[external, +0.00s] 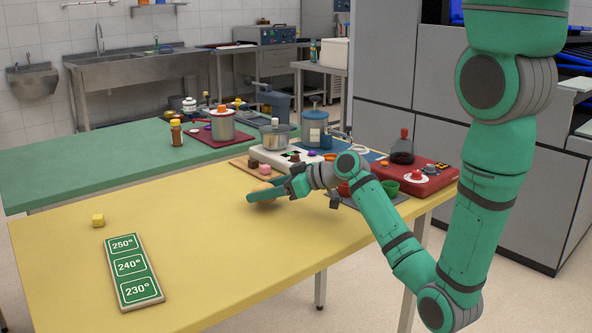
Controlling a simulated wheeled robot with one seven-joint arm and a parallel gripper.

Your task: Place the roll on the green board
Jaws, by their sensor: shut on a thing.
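A small tan roll (262,187) shows at the far side of the yellow table, partly hidden by a green finger. My gripper (265,193) comes in from the right and is shut on the roll, low over the tabletop. I cannot tell whether the roll touches the table. A wooden-edged board with three green panels (129,267) marked 250°, 240° and 230° lies flat at the front left. No object lies on its panels. It is well to the left and nearer the camera than my gripper.
The tabletop between gripper and board is clear. A green table (90,170) stands behind.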

